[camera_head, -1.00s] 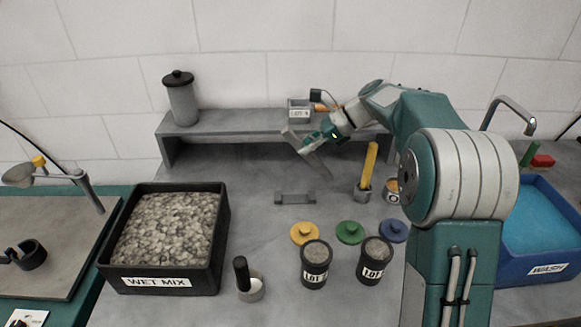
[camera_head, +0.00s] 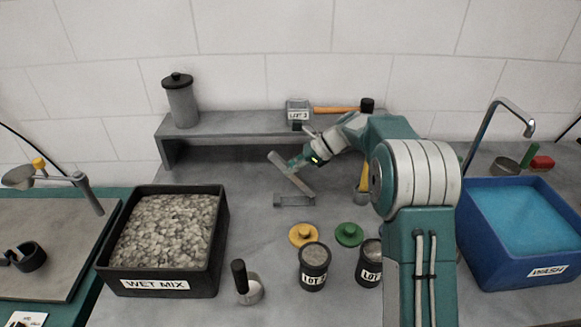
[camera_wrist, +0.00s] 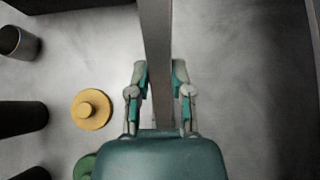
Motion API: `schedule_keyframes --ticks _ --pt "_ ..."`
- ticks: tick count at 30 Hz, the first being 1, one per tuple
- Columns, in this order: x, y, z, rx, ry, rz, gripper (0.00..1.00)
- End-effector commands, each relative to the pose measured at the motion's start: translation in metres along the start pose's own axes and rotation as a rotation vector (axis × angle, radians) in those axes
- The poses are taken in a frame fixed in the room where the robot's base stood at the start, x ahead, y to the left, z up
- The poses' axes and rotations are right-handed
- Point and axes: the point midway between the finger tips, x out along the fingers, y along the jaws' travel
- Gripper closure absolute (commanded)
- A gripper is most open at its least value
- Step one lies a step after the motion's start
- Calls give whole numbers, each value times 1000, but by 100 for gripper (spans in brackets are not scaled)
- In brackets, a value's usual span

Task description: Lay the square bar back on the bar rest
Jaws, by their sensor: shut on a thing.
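My gripper (camera_head: 296,164) is shut on the grey square bar (camera_head: 278,164). The bar is tilted in the head view, its lower right end close above or behind the bar rest; I cannot tell whether they touch. In the wrist view the bar (camera_wrist: 157,40) runs between the two fingers of my gripper (camera_wrist: 159,88) and out of the top of the picture. The bar rest (camera_head: 293,201), a low grey bracket, stands on the worktop just below the bar in the head view. It cannot be made out in the wrist view.
A shelf (camera_head: 228,131) behind holds a hammer (camera_head: 335,110) and a labelled box (camera_head: 299,105). In front are a yellow lid (camera_head: 303,235), a green lid (camera_head: 349,234) and dark LOT cups (camera_head: 314,265). The WET MIX tray (camera_head: 165,280) stands left, the blue WASH tub (camera_head: 520,262) right.

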Motion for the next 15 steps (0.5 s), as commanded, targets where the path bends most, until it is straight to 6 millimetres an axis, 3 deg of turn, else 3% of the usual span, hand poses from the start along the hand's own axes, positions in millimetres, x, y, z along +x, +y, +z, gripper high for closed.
schedule_keyframes --ticks 2,3,5,15 --pt "1 0 -1 0 0 0 100" --pt "1 0 -2 0 0 0 59" --pt "1 0 -2 0 0 1 38" --pt "1 0 -1 0 0 1 38"
